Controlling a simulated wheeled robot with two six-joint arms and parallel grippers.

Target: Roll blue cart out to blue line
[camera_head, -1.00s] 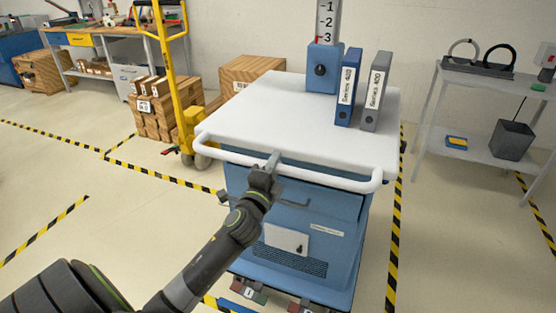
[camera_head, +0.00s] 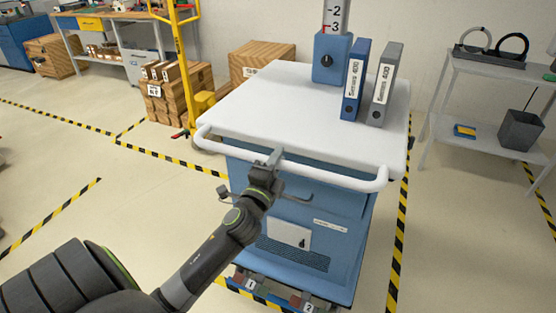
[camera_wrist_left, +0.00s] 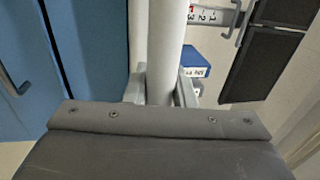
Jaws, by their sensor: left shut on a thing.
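The blue cart (camera_head: 335,205) stands in front of me, with a white top and a white handle bar (camera_head: 330,177) along its near edge. My left gripper (camera_head: 273,158) is shut on the handle bar, left of its middle. In the left wrist view the white bar (camera_wrist_left: 165,45) passes between the fingers, with the cart's blue side (camera_wrist_left: 90,40) at left. Pedals marked 1 (camera_head: 250,284) and 2 (camera_head: 308,305) show at the cart's foot. My right gripper is out of view. No blue line shows.
A blue box with a scale post (camera_head: 330,58), a blue binder (camera_head: 354,80) and a grey binder (camera_head: 385,84) stand on the cart. A yellow pallet truck (camera_head: 182,60) is at left, a grey shelf (camera_head: 490,65) at right. Floor at left is clear.

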